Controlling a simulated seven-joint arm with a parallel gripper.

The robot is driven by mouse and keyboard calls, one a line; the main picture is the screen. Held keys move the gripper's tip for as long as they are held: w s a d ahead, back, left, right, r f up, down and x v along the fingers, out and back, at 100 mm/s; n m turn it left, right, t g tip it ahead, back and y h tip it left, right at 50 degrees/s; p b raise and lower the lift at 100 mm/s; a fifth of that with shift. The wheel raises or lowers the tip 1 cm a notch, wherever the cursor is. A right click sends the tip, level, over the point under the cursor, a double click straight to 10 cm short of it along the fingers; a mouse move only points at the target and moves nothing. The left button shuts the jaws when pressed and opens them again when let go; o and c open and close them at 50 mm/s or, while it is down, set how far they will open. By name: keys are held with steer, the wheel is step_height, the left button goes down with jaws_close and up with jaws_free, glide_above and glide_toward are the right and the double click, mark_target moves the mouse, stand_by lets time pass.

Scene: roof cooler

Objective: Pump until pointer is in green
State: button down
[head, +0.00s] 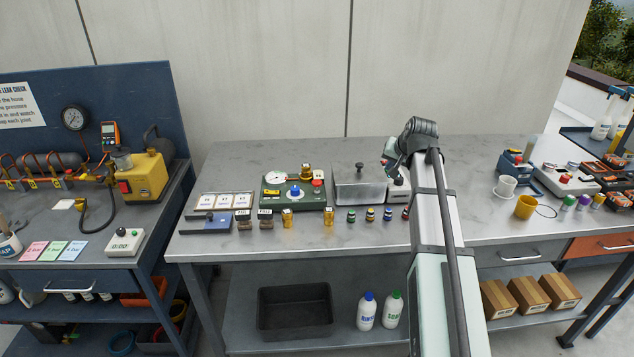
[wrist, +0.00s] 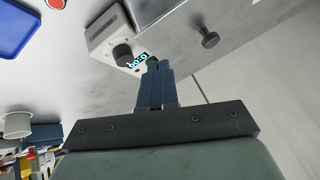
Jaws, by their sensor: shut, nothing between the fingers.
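My gripper (head: 393,166) is over the back of the middle bench, right of a steel box (head: 358,188) with a black lid knob. In the wrist view its fingers (wrist: 155,68) are shut with nothing between them. The white box also shows below my gripper in the head view (head: 398,196). A green unit (head: 270,203) has a small white dial (head: 277,178); its pointer and any green band are too small to read.
A yellow pump-like machine (head: 147,180) and black-rimmed gauge (head: 75,117) are on the left bench. Several small capped jars (head: 370,214) line the middle bench's front. Back-left bench top is clear.

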mark_target(319, 182)
steer(key=w+a+r+n+y, duration=0.1)
steer(key=a+r+y, duration=0.1)
steer(key=a, duration=0.8)
steer(key=w+a+r+n+y, duration=0.1)
steer(key=w+a+r+y, duration=0.1)
steer(key=a, duration=0.9)
steer(key=shift+a+r, duration=0.2)
steer(key=shift+r, duration=0.65)
steer(key=shift+f, duration=0.15)
steer(key=shift+f, duration=4.25)
steer(key=shift+f, duration=0.15)
steer(key=shift+f, duration=0.3)
